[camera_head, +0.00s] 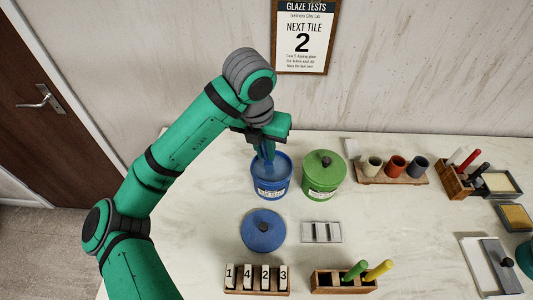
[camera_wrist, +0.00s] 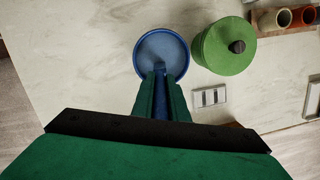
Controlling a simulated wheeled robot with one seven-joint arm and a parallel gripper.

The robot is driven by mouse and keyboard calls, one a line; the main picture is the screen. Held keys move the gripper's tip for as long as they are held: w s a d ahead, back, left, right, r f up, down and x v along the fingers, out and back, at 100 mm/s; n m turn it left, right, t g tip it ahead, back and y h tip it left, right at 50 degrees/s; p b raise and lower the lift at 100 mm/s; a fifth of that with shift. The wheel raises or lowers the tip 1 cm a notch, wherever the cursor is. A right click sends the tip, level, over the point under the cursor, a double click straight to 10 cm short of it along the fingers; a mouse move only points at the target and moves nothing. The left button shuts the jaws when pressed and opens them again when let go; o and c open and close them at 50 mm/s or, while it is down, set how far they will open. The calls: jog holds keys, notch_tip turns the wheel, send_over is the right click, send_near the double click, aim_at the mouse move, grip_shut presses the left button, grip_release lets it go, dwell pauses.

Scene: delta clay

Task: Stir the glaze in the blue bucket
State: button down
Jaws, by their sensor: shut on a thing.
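The blue bucket (camera_head: 271,188) stands open on the table, with a white label on its front. It also shows from above in the wrist view (camera_wrist: 139,58), with blue-grey glaze (camera_wrist: 155,50) inside. My gripper (camera_head: 265,152) is over the bucket, pointing down, and is shut on a blue stirring tool (camera_wrist: 159,98). The tool reaches down into the bucket's mouth; its lower end is hidden, so I cannot tell how deep it is. The blue lid (camera_head: 263,231) lies flat on the table in front of the bucket.
A lidded green bucket (camera_head: 322,178) stands close to the right. In front are a small grey tray (camera_head: 321,232), a rack of numbered tiles (camera_head: 257,291) and a wooden box (camera_head: 326,283) with green and yellow handles. A rack of cups (camera_head: 392,178) stands farther right.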

jog(key=shift+s+a+r, duration=0.1)
jog(key=shift+s+r, duration=0.05)
jog(key=shift+r, duration=0.7)
jog(key=shift+s+a+r, duration=0.1)
jog(key=shift+s+r, duration=0.05)
jog(key=shift+r, duration=0.65)
jog(key=shift+r, duration=0.1)
jog(key=shift+r, duration=1.9)
